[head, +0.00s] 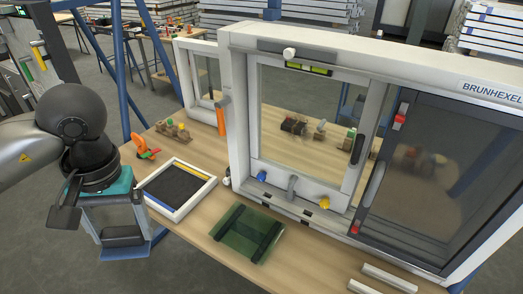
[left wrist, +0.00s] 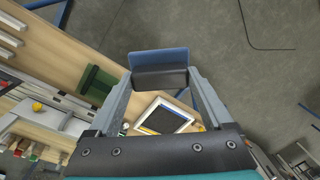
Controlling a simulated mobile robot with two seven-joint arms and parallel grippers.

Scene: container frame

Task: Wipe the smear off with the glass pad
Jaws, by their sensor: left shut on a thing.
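My left gripper (head: 122,238) is at the left, in front of the table edge and well away from the window frame (head: 236,110). Its fingers are shut on a pad with a dark grip and a blue base (head: 139,252). The blue and dark pad (left wrist: 158,58) also shows between the fingers in the left wrist view. The window has a clear pane (head: 300,145) at left and a dark pane (head: 440,130) at right. A brownish blurred patch (head: 412,190) shows on or through the dark pane; I cannot tell if it is the smear. My right gripper is out of view.
A white-framed tray (head: 207,187) with a dark bed and a green case (head: 248,232) lie on the wooden table (head: 200,232) before the window. An orange handle (head: 222,115) stands out from the frame. White strips (head: 388,278) lie at front right.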

